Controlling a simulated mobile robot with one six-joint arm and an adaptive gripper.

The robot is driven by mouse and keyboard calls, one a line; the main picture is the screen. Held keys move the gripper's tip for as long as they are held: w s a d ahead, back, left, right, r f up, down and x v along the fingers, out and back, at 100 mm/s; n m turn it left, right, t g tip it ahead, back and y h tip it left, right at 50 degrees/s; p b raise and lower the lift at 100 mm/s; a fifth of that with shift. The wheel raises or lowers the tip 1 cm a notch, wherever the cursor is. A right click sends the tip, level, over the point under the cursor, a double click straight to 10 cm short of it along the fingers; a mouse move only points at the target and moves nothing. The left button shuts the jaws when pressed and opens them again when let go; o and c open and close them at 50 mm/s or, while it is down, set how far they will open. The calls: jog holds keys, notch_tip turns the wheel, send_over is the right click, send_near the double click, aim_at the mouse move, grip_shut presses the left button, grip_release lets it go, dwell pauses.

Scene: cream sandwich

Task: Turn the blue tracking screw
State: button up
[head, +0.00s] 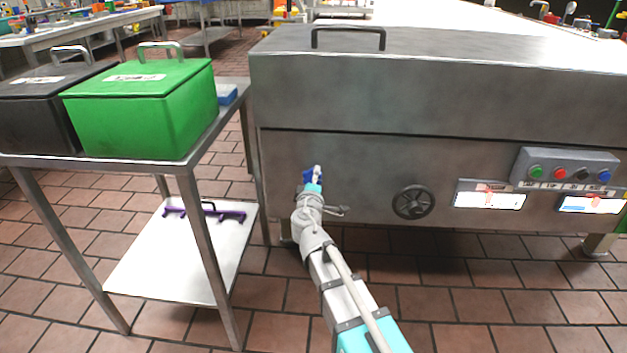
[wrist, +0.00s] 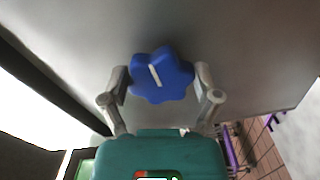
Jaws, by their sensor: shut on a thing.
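The blue tracking screw (wrist: 163,80) is a lobed knob with a white line across its face, on the grey metal side of the machine. In the wrist view the line leans, its upper end to the left. My gripper (wrist: 162,84) has one finger on each side of the knob and is shut on it. In the head view the blue screw (head: 311,177) shows as a small patch at the end of my arm, and my gripper (head: 314,174) partly covers it.
A black handwheel (head: 413,202) and a panel with several buttons (head: 566,170) are on the machine to the right. A metal table (head: 190,165) with a green bin (head: 140,108) and a black bin (head: 38,110) stands to the left. Tiled floor (head: 275,325) lies below.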

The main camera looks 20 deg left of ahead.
jog(key=o, duration=0.9)
jog(key=shift+o, duration=0.2)
jog(key=v, duration=1.2)
